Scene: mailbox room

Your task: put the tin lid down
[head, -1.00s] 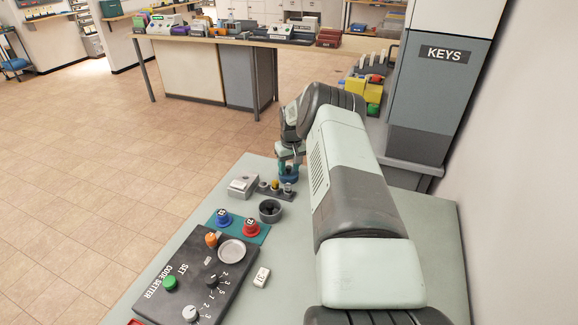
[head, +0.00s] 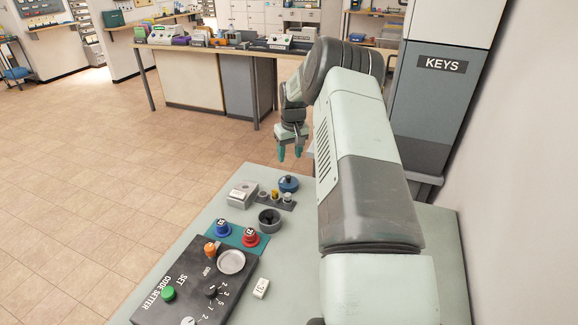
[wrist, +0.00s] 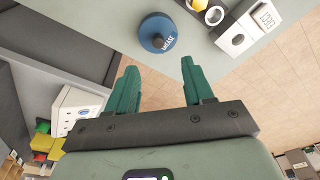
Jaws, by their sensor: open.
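The tin lid (head: 288,184) is round and blue with a dark knob, and lies on the grey-green table near its far edge. It also shows in the wrist view (wrist: 153,30), just beyond my fingertips, with a small label on it. My gripper (head: 290,152) is open and empty, raised above and beyond the lid, apart from it. Its green fingers show spread in the wrist view (wrist: 160,68). An open dark round tin (head: 269,219) stands nearer on the table, with dark contents.
A small rack (head: 277,201) with several little pieces stands beside the lid, with a pale box (head: 242,195) to its left. A teal mat (head: 238,236) holds blue and red stamps. A code setter panel (head: 195,285) lies nearer. The grey KEYS cabinet (head: 430,110) stands at right.

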